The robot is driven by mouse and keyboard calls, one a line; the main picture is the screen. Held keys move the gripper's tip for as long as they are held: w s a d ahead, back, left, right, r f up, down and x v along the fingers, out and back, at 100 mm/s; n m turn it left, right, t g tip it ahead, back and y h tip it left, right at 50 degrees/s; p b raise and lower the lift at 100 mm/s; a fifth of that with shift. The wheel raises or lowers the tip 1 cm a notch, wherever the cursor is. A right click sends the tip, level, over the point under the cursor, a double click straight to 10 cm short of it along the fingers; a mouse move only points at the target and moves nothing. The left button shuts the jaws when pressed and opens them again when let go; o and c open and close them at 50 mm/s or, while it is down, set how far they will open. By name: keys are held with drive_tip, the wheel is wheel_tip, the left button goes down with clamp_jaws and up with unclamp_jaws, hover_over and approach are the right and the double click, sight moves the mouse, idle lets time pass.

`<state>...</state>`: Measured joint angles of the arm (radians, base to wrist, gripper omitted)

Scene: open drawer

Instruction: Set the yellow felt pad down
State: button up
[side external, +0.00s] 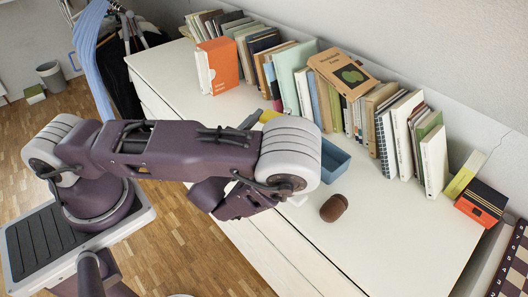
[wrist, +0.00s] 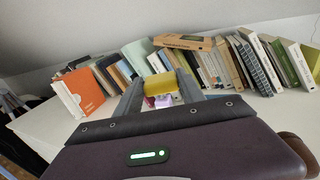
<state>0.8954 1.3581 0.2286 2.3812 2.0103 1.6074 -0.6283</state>
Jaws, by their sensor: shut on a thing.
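The yellow felt pad (wrist: 160,84) is between the two grey fingers of my gripper (wrist: 160,80) in the wrist view. The gripper is shut on it. In the side external view a small part of the yellow pad (side external: 270,116) shows beyond my wrist, above the white dresser top. My arm hides most of the gripper there. I cannot tell whether the pad touches the surface below.
A blue open box (side external: 336,160) and a brown rounded object (side external: 334,208) stand on the white dresser top (side external: 400,235) right of my wrist. A row of books (side external: 316,95) lines the back. The dresser's front right is clear.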

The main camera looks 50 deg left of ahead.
sight(260, 117)
drive_tip(key=a+r+y, duration=0.1)
drive_tip(key=a+r+n+g+y, duration=0.1)
drive_tip(key=shift+s+r, duration=0.15)
drive_tip(key=shift+r, duration=0.15)
drive_tip(key=s+d+f+m+t+h, duration=0.1)
drive_tip(key=d+f+m+t+h, duration=0.1)
drive_tip(key=d+f+m+h, duration=0.3)
wheel_tip(260, 117, down, 6)
drive_tip(key=d+h, duration=0.1)
drive_tip(key=h, duration=0.2)
drive_tip(key=shift+s+d+h, duration=0.2)
drive_tip(key=shift+s+h, duration=0.05)
drive_tip(key=shift+h, duration=0.05)
wheel_tip(260, 117, down, 10)
drive_tip(key=shift+r, duration=0.25)
drive_tip(key=shift+f, duration=0.2)
drive_tip(key=o, duration=1.3)
